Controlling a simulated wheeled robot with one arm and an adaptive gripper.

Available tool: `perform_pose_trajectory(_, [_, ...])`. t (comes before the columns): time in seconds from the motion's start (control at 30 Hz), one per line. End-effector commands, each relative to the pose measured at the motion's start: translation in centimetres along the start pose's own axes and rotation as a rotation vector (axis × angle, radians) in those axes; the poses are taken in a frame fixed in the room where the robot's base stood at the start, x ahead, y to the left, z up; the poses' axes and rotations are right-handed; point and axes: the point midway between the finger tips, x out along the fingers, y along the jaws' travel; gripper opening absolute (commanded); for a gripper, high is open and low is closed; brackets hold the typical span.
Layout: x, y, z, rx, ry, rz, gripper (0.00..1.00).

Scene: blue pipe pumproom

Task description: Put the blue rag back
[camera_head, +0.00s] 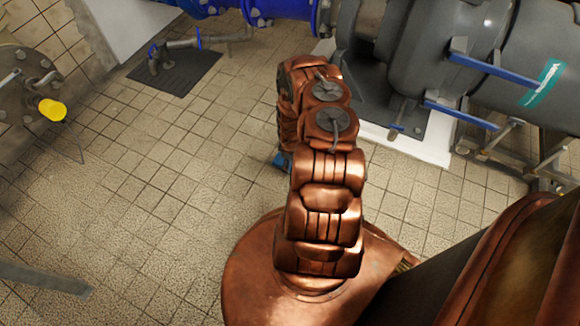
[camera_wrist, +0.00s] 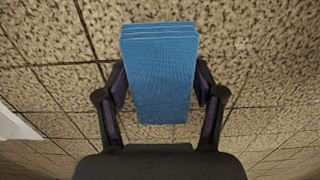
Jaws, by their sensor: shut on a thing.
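The blue rag (camera_wrist: 160,75) is a folded, layered blue block in the middle of the wrist view. My gripper (camera_wrist: 160,88) has one finger on each side of it and is shut on it. Tiled floor shows behind and around the rag. In the head view, a small blue patch of the rag (camera_head: 282,160) shows just left of my copper arm. The arm hides the rest of the rag and the gripper there.
A grey pump (camera_head: 400,60) with blue handles (camera_head: 495,68) stands on a white plinth (camera_head: 425,148) at the upper right. A dark floor mat (camera_head: 180,72) with a pipe fitting lies at the upper left. A flanged tank with a yellow knob (camera_head: 53,110) is at the left. The tiled floor (camera_head: 150,200) at the left is largely clear.

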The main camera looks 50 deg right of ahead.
Motion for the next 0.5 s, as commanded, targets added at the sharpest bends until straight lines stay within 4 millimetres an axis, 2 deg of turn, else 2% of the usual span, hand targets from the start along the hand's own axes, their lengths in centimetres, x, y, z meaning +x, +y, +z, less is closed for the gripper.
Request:
perform_pose_trajectory(0.03, [1.4, -0.1, 0.0, 0.000, 0.000, 0.000, 0.28])
perform_pose_trajectory(0.13, [2.4, 0.1, 0.0, 0.002, 0.001, 0.001, 0.28])
perform_pose_trajectory(0.5, [2.6, 0.0, 0.0, 0.002, 0.001, 0.001, 0.28])
